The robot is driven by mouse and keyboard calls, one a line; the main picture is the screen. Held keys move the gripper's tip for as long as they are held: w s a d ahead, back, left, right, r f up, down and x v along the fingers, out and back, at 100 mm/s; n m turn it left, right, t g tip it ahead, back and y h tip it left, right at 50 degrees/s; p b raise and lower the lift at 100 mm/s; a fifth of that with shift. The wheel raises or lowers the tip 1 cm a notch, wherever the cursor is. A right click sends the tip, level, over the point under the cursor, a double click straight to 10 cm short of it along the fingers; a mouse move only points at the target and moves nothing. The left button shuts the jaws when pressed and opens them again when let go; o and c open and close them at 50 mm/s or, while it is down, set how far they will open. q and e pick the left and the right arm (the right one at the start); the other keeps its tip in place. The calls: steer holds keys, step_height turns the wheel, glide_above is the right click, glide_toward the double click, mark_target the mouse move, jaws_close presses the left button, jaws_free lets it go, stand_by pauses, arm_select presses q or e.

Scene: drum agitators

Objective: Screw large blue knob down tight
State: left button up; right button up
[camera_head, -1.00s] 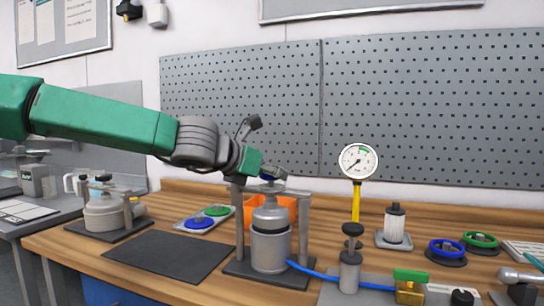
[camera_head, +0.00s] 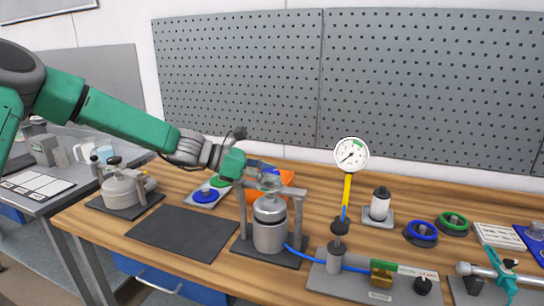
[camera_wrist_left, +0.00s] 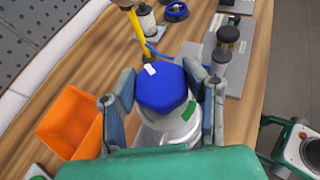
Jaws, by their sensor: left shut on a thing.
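The large blue knob (camera_wrist_left: 160,88) shows from above in the left wrist view, between the two fingers of my left gripper (camera_wrist_left: 162,98). A white mark is on its top edge. The fingers are closed around its sides. In the head view my left gripper (camera_head: 264,178) is over the top of the clamp frame and mostly hides the knob. Below it stands a grey metal pot (camera_head: 270,234) inside the two-post frame (camera_head: 297,218). The knob's thread and its seating are hidden.
An orange bin (camera_head: 285,180) stands just behind the frame. A pressure gauge (camera_head: 351,155) on a yellow stem and a valve fixture (camera_head: 334,258) stand to the right. A dark mat (camera_head: 180,234) lies clear at left. A blue hose (camera_head: 298,254) runs along the front.

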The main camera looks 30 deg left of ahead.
arm_select(q)
steer(key=shift+w+a+r+m+g+h+p, duration=0.1)
steer(key=shift+w+r+m+g+h+p, duration=0.15)
steer(key=shift+m+g+h+p, duration=0.6)
arm_select(e)
steer(key=shift+r, duration=1.4)
arm_select(q)
steer(key=shift+t+y, duration=0.25)
steer(key=o, duration=1.2)
steer(key=shift+r, duration=0.1)
steer(key=shift+c, duration=0.2)
steer(key=shift+o, duration=0.2)
steer(key=shift+s+a, duration=0.15)
steer(key=shift+s, duration=0.15)
steer(key=shift+a+f, duration=0.15)
steer(key=shift+f, duration=0.05)
arm_select(e)
steer(key=shift+s+a+r, duration=0.15)
steer(key=shift+s+a, duration=0.05)
arm_select(q)
steer(key=v, duration=1.2)
arm_select(e)
steer(key=shift+d, duration=0.1)
arm_select(q)
steer(key=shift+w, duration=0.1)
arm_select(e)
steer(key=shift+w, duration=0.15)
